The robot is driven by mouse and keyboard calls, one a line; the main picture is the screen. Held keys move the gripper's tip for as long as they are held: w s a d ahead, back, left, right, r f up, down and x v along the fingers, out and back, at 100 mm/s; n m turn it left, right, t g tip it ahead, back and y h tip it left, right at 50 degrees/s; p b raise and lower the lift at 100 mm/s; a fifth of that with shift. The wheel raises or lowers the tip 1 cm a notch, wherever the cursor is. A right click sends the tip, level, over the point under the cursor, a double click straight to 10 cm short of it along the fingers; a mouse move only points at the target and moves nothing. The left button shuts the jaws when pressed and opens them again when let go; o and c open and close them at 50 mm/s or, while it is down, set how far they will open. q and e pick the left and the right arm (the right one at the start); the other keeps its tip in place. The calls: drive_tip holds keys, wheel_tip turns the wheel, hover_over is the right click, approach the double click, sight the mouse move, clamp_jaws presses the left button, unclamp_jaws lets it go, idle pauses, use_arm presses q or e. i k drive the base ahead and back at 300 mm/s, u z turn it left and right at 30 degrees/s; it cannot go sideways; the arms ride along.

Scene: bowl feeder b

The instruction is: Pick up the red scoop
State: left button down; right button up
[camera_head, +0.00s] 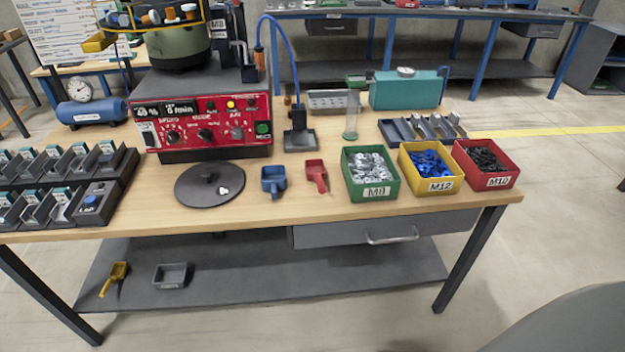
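The red scoop (316,173) lies on the wooden workbench (370,218), a little right of the middle. Its handle points towards the bench's front edge. A blue scoop (272,180) lies close to its left, apart from it. A green bin marked M8 (357,190) stands close to its right. Nothing covers the red scoop. Neither of my grippers shows in the head view.
A black round lid (209,185) lies left of the scoops. The red control box (205,122) stands behind it. Yellow M12 (436,184) and red M10 (496,180) bins stand right. A yellow scoop (117,274) and grey tray (172,276) lie on the lower shelf.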

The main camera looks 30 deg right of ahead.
sight(314, 169)
drive_tip(key=u, duration=0.5)
drive_tip(key=k, duration=1.2)
drive_tip(key=u, duration=0.8)
drive_tip(key=i, duration=1.65)
drive_tip(key=z, duration=1.25)
drive_tip(key=i, duration=0.9)
drive_tip(key=z, duration=1)
